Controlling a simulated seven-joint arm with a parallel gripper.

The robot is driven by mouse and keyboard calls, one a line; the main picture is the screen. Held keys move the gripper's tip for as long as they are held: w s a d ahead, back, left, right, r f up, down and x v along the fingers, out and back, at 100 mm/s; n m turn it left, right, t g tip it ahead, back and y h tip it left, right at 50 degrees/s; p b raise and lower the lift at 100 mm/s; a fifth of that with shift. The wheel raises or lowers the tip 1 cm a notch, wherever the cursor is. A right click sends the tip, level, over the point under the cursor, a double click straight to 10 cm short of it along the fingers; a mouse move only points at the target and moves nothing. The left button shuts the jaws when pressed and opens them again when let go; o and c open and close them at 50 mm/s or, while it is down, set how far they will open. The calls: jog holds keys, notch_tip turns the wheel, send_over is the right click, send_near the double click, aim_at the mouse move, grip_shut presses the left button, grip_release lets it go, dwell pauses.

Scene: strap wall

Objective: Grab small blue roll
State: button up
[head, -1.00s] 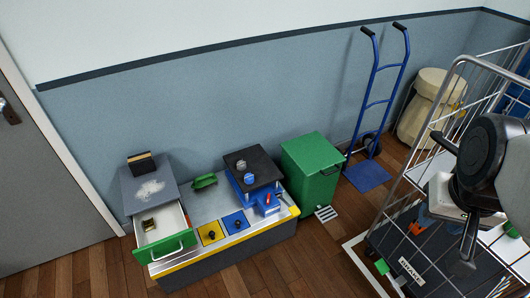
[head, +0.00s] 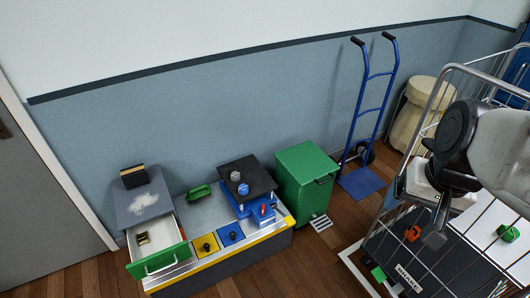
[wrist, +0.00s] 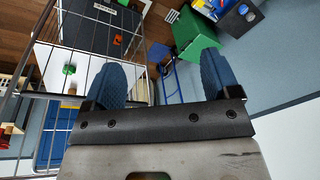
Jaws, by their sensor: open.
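A small blue roll (head: 243,188) stands on the black raised plate (head: 247,172) on the bench, just in front of a similar grey piece (head: 235,176). My gripper (head: 434,230) is far to the right of it, over the wire cage trolley. In the wrist view my gripper (wrist: 158,62) has its two blue fingers spread wide with nothing between them.
The cage trolley's wire bars (head: 440,85) stand close around my arm. A green bin (head: 305,178) and a blue hand truck (head: 370,115) stand between trolley and bench. The drawer (head: 155,245) at the bench's left is open.

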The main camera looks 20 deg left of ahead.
jog(key=w+a+f+m+g+y, duration=0.1)
jog(key=w+a+f+m+y, duration=0.2)
jog(key=w+a, duration=0.6)
jog(key=w+a+f+m+g+y, duration=0.1)
jog(key=w+a+f+m+y, duration=0.1)
jog(key=w+a+f, duration=0.65)
jog(key=w+a+f+m+g+y, duration=0.1)
jog(key=w+a+m+y, duration=0.15)
jog(key=w+a, duration=0.65)
jog(key=w+a+f+m+t+y, duration=0.1)
jog(key=w+a+f+m+y, duration=0.1)
jog(key=w+a+f, duration=0.35)
jog(key=w+a+f+m+y, duration=0.2)
jog(key=w+a+f+m, duration=0.1)
jog(key=w+f, duration=0.6)
jog(key=w+a+f+m+t, duration=0.1)
jog(key=w+a+f, duration=0.15)
jog(key=f, duration=0.25)
jog(key=w+a+f+m+t, duration=0.1)
jog(key=a+f+m, duration=0.15)
jog(key=f, duration=0.35)
jog(key=m+t, duration=0.4)
jog(key=m, duration=0.2)
send_near(244, 188)
jog(key=w+a, duration=0.1)
jog(key=a, duration=0.2)
jog(key=shift+w+d+f, duration=0.2)
jog(key=shift+f, duration=0.1)
